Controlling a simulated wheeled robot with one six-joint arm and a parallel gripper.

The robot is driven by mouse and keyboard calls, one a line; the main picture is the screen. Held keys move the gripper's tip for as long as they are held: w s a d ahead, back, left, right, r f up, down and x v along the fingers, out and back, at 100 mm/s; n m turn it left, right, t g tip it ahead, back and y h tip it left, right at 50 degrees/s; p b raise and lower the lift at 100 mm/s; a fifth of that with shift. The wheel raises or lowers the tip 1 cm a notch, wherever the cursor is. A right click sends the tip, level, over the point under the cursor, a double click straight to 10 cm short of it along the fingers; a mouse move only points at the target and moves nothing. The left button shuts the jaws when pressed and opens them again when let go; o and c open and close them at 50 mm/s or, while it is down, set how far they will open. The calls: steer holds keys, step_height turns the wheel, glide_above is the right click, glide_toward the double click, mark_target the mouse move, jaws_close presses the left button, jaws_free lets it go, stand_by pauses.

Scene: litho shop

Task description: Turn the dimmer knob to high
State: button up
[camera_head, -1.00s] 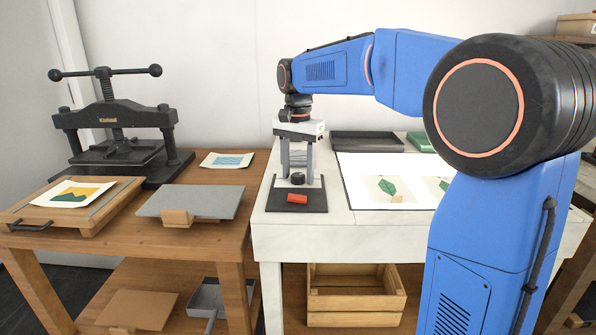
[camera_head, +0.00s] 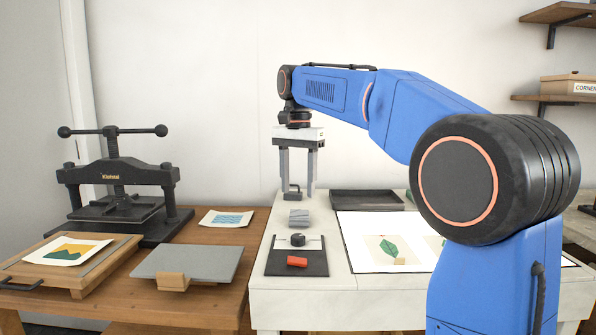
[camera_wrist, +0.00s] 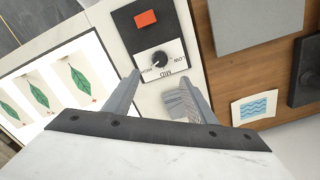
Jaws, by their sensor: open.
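The dimmer knob (camera_head: 298,239) is a small black round knob on a dark panel with a red-orange block (camera_head: 297,262), on the white bench. In the wrist view the knob (camera_wrist: 160,58) sits on a white label reading LOW, MID and HIGH. A small white mark shows on the knob's lower side, toward the MID and HIGH lettering; its exact setting is hard to tell. My gripper (camera_head: 297,190) is open and empty, raised above and apart from the knob. In the wrist view its two grey fingers (camera_wrist: 160,82) point toward the knob, one to each side.
A folded grey item (camera_head: 299,217) lies just behind the panel. A lit white board with leaf prints (camera_head: 360,250) is to the right, and a dark tray (camera_head: 365,200) behind. A black press (camera_head: 118,185) and grey slab (camera_head: 190,263) stand on the wooden table left.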

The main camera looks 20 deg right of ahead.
steer(key=shift+r, duration=1.8)
